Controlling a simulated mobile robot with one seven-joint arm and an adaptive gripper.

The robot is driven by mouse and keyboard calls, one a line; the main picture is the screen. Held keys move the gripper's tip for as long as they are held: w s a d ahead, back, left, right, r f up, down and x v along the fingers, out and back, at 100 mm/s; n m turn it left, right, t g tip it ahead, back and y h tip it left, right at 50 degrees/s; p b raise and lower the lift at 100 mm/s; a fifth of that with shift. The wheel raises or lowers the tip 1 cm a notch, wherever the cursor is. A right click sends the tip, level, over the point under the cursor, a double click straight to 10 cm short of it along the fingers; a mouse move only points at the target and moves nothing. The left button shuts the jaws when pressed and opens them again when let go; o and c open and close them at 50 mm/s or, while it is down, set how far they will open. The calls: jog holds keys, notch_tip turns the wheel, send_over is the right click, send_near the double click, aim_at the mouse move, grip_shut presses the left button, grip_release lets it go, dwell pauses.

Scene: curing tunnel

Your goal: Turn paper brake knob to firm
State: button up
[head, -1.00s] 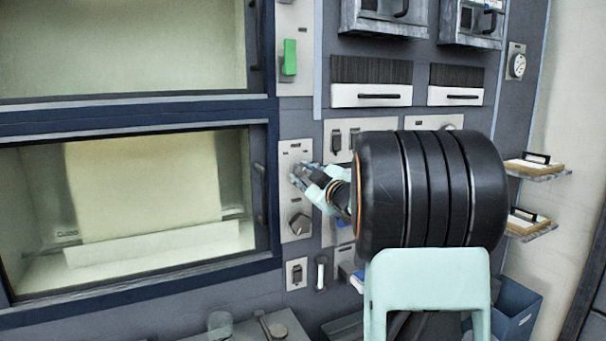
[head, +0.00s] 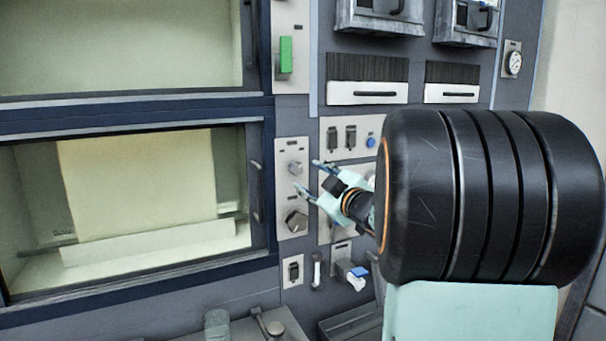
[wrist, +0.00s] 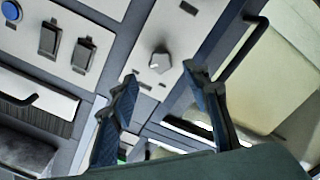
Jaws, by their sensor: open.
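A narrow light panel (head: 293,248) right of the lower window carries two knobs, an upper light grey knob (head: 295,168) and a lower, larger dark grey knob (head: 296,220). Their labels are too small to read, so I cannot tell which is the paper brake. My gripper (head: 307,175) is open and empty, just right of the upper knob in the head view. In the wrist view a grey knob (wrist: 160,61), apparently the upper one, shows beyond and between my fingertips (wrist: 160,73), with no visible contact. A pale mark shows on its face.
Two dark switches (head: 342,137) and a blue button (head: 371,140) sit right of the knobs. A window handle (head: 256,192) stands out at left, and a green switch (head: 285,54) is above. A small switch (head: 293,270) and a blue-topped fixture (head: 357,271) are below.

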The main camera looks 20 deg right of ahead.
jog(key=shift+s, duration=2.4)
